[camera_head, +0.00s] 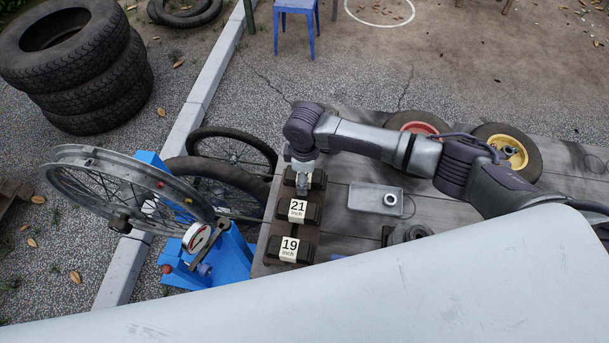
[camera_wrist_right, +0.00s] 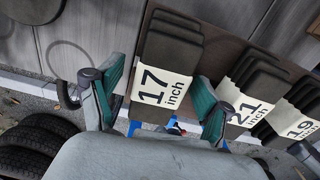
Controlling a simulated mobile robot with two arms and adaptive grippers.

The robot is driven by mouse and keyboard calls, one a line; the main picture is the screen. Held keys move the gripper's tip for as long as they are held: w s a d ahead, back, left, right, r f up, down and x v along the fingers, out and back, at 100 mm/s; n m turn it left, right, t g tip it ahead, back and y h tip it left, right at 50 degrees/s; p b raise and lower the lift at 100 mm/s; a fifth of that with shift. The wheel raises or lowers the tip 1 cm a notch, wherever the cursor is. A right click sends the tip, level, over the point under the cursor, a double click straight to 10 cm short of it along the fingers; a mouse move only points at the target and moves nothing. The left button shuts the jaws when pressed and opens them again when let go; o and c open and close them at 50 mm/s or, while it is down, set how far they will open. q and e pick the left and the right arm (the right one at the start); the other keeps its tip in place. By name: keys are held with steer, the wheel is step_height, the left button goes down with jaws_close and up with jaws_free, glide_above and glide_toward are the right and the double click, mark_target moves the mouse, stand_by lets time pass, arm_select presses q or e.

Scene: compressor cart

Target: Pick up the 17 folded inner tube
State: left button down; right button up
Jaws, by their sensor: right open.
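The 17 folded inner tube (camera_wrist_right: 172,42) is a dark folded bundle with a white "17 inch" label band in the right wrist view. In the head view its dark end (camera_head: 319,180) shows beside my right gripper (camera_head: 303,188), which hides its label. My right gripper (camera_wrist_right: 160,76) is open, with one green-padded finger on each side of the 17 tube's label. Whether the pads touch the tube I cannot tell. The 21 inch tube (camera_head: 313,214) and the 19 inch tube (camera_head: 304,257) lie in a row with it on a brown tray (camera_head: 272,250). My left gripper is out of view.
The tray is at the left end of a grey plank table (camera_head: 345,205). A metal box (camera_head: 364,202) and two small wheels (camera_head: 508,150) lie to the right. A blue stand (camera_head: 232,258) with a spoked wheel (camera_head: 75,155) is left of the tray.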

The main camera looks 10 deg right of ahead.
steer(key=shift+c, duration=0.4)
jaws_close()
